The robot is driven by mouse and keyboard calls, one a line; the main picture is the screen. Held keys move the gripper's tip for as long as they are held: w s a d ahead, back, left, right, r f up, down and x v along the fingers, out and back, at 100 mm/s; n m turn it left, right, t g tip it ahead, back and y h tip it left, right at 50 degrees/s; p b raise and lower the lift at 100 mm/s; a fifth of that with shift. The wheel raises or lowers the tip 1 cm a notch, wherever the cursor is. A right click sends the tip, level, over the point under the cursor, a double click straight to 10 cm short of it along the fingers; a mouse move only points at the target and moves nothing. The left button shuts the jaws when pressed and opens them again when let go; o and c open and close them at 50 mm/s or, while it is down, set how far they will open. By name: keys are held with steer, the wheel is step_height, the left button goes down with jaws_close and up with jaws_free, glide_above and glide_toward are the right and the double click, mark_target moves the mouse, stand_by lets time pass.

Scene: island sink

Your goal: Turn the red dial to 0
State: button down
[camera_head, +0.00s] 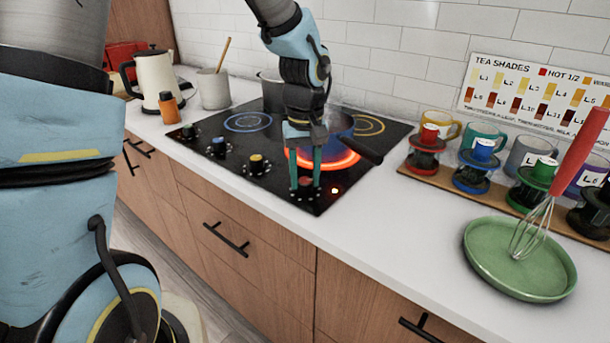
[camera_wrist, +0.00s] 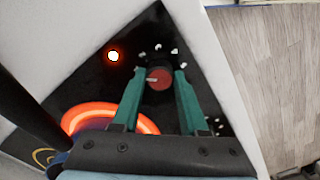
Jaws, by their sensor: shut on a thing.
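The red dial (camera_head: 305,183) is at the near right corner of the black cooktop. In the wrist view the red dial (camera_wrist: 159,78) sits between the fingertips, with a pale pointer mark on its left side and white dots around it. My gripper (camera_head: 305,187) reaches down from above with its green fingers on either side of the dial; in the wrist view my gripper (camera_wrist: 160,74) is shut on it. The burner (camera_head: 345,160) behind it glows orange-red under a blue pan (camera_head: 339,125). A small red light (camera_head: 334,190) is lit right of the dial.
Yellow (camera_head: 256,163), blue (camera_head: 218,146) and green (camera_head: 188,131) dials line the cooktop's front edge to the left. The pan's dark handle (camera_head: 365,151) points right. Cups on a wooden board and a green plate (camera_head: 500,275) with a whisk stand to the right.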

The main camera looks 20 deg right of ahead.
mark_target(305, 181)
steer(key=shift+n, duration=0.3)
steer(key=n+b, duration=0.2)
steer(key=n, duration=0.1)
steer(key=shift+n, duration=2.1)
steer(key=shift+c, duration=2.2)
jaws_free()
step_height(305, 181, up, 11)
steer(key=b, duration=0.1)
